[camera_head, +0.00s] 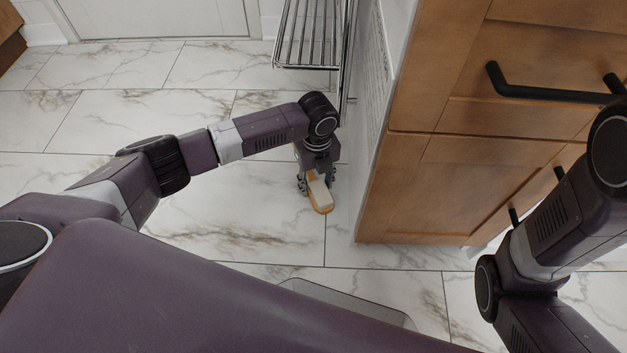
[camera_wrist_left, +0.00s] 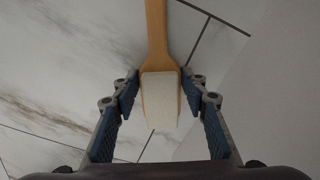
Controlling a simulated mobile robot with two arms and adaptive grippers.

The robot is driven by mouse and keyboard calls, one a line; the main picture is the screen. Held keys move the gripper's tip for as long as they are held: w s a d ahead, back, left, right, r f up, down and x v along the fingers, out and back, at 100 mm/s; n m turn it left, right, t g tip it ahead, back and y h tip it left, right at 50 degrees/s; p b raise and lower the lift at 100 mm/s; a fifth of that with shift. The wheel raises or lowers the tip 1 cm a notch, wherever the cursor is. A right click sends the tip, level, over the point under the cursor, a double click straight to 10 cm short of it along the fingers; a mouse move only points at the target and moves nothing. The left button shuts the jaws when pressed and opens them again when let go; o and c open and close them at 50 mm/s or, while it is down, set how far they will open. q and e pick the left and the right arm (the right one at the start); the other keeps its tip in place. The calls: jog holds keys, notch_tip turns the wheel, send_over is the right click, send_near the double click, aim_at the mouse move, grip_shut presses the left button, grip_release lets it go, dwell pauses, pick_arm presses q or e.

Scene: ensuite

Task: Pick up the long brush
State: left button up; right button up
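The long brush (camera_head: 322,198) has a light wooden back and handle and a pale bristle head. It shows low beside the side of the wooden cabinet in the head view. My left gripper (camera_head: 316,184) reaches down over it. In the left wrist view, the bristle head of the brush (camera_wrist_left: 160,98) lies between the two blue-padded fingers of the left gripper (camera_wrist_left: 160,92), with a small gap on each side. The handle runs away toward the top of that view. I cannot tell exactly what the brush rests on. My right gripper is out of view.
A wooden cabinet (camera_head: 445,185) with black handles (camera_head: 545,92) stands close to the right of the left gripper. A chrome wire rack (camera_head: 308,45) stands just behind it. The marbled tile floor (camera_head: 240,205) is clear to the left.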

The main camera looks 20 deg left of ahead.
pick_arm(q)
jog(key=c, duration=0.7)
jog(key=shift+r, duration=0.15)
